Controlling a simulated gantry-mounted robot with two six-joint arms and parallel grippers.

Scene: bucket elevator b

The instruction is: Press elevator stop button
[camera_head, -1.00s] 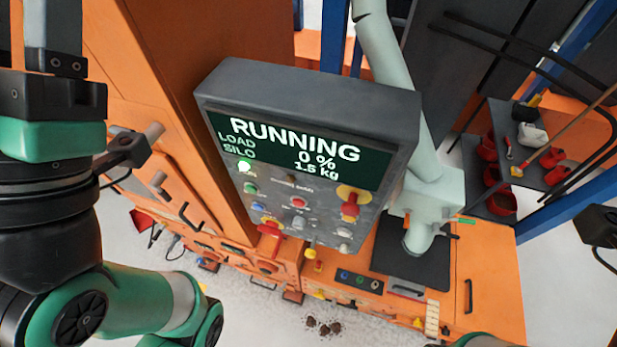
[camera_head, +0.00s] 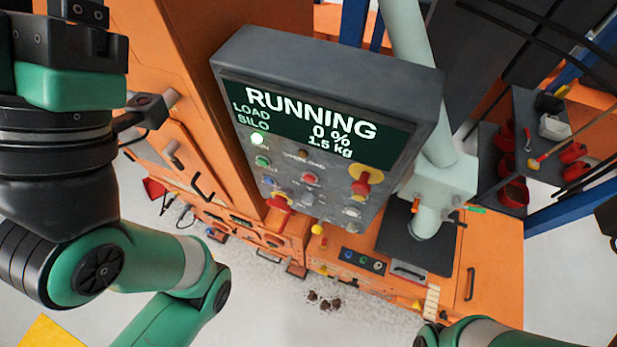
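The control panel (camera_head: 320,125) hangs in the middle, with a lit screen (camera_head: 312,118) reading RUNNING, LOAD 0 %, SILO 1.5 kg. Below the screen is a small red push button (camera_head: 310,179). The button labels are too small to read. My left gripper's body (camera_head: 70,45) is at the top left, apart from the panel, with its fingertips cut off by the frame. My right gripper is out of view.
A green button (camera_head: 263,161) and a blue button (camera_head: 269,181) sit left of the red button. A pale pipe (camera_head: 430,130) runs down close beside the panel's right side. A shelf with red bins (camera_head: 513,190) stands at the right. Dark lumps (camera_head: 323,302) lie on the floor.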

